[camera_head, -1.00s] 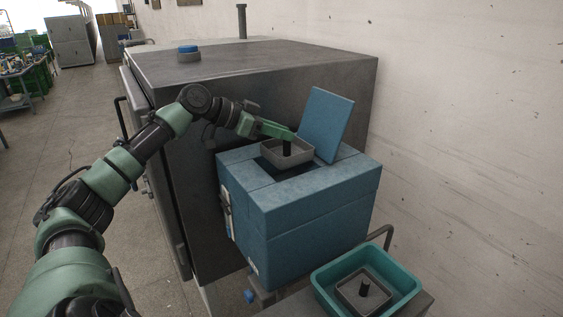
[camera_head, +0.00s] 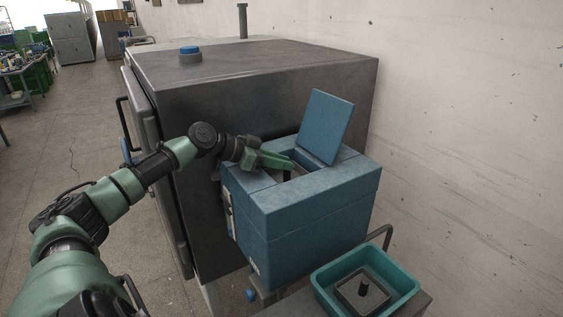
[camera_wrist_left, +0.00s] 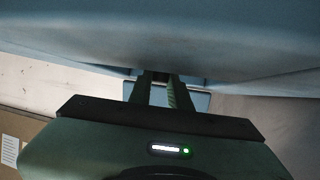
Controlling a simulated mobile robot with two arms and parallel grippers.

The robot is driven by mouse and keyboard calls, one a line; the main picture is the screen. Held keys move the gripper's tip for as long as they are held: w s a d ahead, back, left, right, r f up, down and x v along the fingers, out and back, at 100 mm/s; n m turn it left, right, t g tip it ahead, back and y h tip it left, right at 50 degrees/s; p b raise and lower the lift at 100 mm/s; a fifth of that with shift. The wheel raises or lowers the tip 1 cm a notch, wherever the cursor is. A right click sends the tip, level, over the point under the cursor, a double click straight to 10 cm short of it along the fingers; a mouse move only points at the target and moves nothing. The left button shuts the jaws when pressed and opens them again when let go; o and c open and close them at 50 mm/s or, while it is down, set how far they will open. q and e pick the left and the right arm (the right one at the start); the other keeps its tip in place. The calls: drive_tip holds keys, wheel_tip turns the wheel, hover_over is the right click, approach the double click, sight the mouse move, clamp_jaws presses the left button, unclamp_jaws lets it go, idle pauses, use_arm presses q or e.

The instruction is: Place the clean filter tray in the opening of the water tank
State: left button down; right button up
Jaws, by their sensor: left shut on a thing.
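The blue water tank (camera_head: 310,215) stands in front of the grey machine, its lid (camera_head: 326,127) raised at the back of the top opening. My left gripper (camera_head: 290,169) reaches over the tank's left rim with its fingertips at the opening. It is shut on the clean filter tray's dark upright handle (camera_head: 287,176). The tray itself is down in the opening, mostly hidden by the rim and the gripper, so I cannot tell if it is seated. In the left wrist view the fingers (camera_wrist_left: 160,90) point at a blurred blue surface. My right gripper is out of view.
A teal bin (camera_head: 325,284) with another grey tray (camera_head: 362,290) in it stands in front of the tank on the right. The large grey machine (camera_head: 250,75) stands behind the tank. A bare wall (camera_head: 470,150) closes off the right side.

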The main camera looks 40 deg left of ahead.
use_arm(q)
drive_tip(key=shift+f+b, duration=0.5)
drive_tip(key=shift+f, duration=0.15)
drive_tip(key=c, duration=1.3)
unclamp_jaws()
drive_tip(key=shift+r, duration=0.1)
